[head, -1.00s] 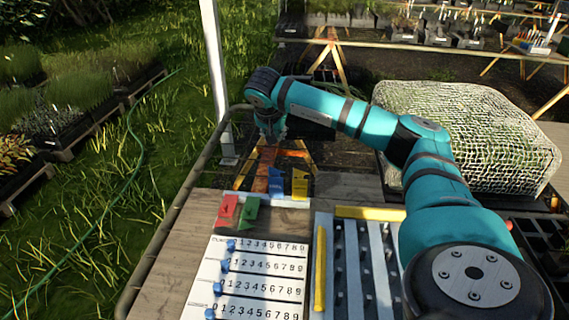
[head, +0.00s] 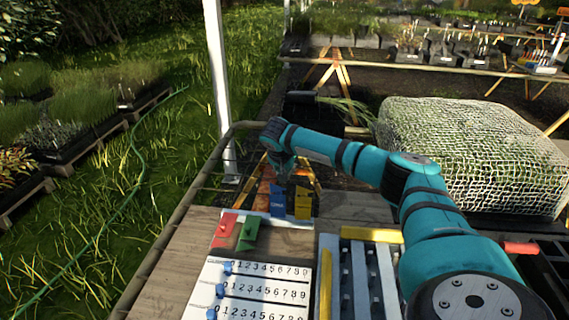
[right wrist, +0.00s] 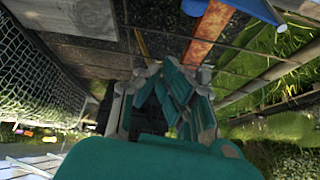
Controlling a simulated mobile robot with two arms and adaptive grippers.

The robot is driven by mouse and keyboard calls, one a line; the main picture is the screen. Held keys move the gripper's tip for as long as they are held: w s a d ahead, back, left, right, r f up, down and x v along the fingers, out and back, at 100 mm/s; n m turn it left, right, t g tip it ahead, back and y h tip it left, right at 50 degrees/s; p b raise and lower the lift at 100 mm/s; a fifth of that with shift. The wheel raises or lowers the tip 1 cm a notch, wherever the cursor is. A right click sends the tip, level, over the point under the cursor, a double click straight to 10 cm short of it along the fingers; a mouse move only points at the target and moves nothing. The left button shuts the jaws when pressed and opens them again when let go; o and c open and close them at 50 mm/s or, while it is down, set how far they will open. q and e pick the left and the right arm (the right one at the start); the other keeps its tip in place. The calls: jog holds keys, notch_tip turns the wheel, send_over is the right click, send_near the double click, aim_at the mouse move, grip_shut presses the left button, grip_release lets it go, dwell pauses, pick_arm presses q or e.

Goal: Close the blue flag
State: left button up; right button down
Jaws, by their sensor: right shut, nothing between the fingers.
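The blue flag (head: 277,203) stands up at the far edge of the wooden bench in the head view, between the green flag (head: 248,233) and the yellow flag (head: 303,204). The red flag (head: 225,230) is left of the green one; both sit lower and nearer than the blue and yellow. My right gripper (head: 283,172) points down just above or behind the blue flag; I cannot tell whether they touch. In the right wrist view its fingers (right wrist: 168,100) are shut and empty. A small blue patch (right wrist: 195,6) shows at that view's top edge. My left gripper is out of view.
A white number board (head: 262,290) with blue sliders lies in front of the flags. A grey rack with yellow bars (head: 372,235) is to its right. A netted block (head: 470,155) stands at the back right. A metal rail (head: 165,225) runs along the left edge.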

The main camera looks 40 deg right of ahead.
aim_at(279, 203)
jog(key=a, duration=0.1)
jog(key=s+a+f, duration=0.1)
jog(key=a+p, duration=0.1)
jog(key=shift+s+f, duration=0.35)
jog(key=shift+s, duration=0.05)
jog(key=shift+d, duration=0.15)
